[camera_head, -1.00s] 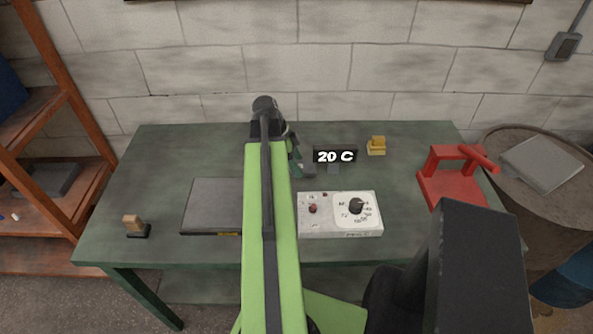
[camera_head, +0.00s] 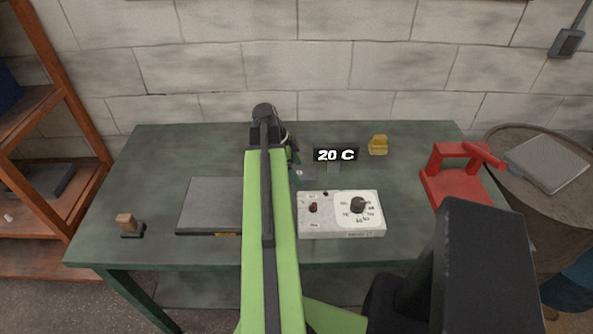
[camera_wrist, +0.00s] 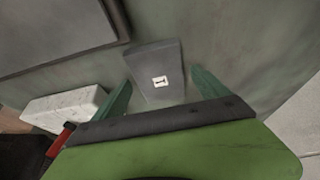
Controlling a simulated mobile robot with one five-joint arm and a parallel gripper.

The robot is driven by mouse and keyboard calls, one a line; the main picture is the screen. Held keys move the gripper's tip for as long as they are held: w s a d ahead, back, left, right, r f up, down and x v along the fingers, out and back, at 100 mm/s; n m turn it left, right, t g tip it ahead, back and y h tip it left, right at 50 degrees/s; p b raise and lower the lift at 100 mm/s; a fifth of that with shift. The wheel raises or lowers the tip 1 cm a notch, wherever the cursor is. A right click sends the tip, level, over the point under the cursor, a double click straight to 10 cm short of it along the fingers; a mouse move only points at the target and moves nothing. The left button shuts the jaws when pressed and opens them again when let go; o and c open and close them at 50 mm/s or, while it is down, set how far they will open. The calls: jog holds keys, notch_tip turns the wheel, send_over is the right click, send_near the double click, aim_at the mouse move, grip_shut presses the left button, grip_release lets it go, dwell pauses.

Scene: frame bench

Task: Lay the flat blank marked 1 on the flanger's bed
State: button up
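The flat grey blank marked 1 (camera_wrist: 157,90) lies on the bench in the wrist view, its white label facing up. In the head view the blank (camera_head: 305,176) is mostly hidden by my arm. My gripper (camera_wrist: 163,92) is open, with one green finger on each side of the blank's near part; I cannot tell whether they touch it. In the head view my gripper (camera_head: 296,168) shows only partly beside my arm. A red frame with a lever (camera_head: 462,178), apparently the flanger, stands at the bench's right side.
A dark flat plate (camera_head: 208,205) and a white control box with a dial (camera_head: 338,222) stand at the front. A drum holding a grey slab (camera_head: 547,163) is at right.

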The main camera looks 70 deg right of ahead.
jog(key=shift+w+r+p, duration=0.1)
jog(key=shift+r+p, duration=0.5)
jog(key=p+v, duration=1)
jog(key=v, duration=0.1)
jog(key=shift+w, duration=0.1)
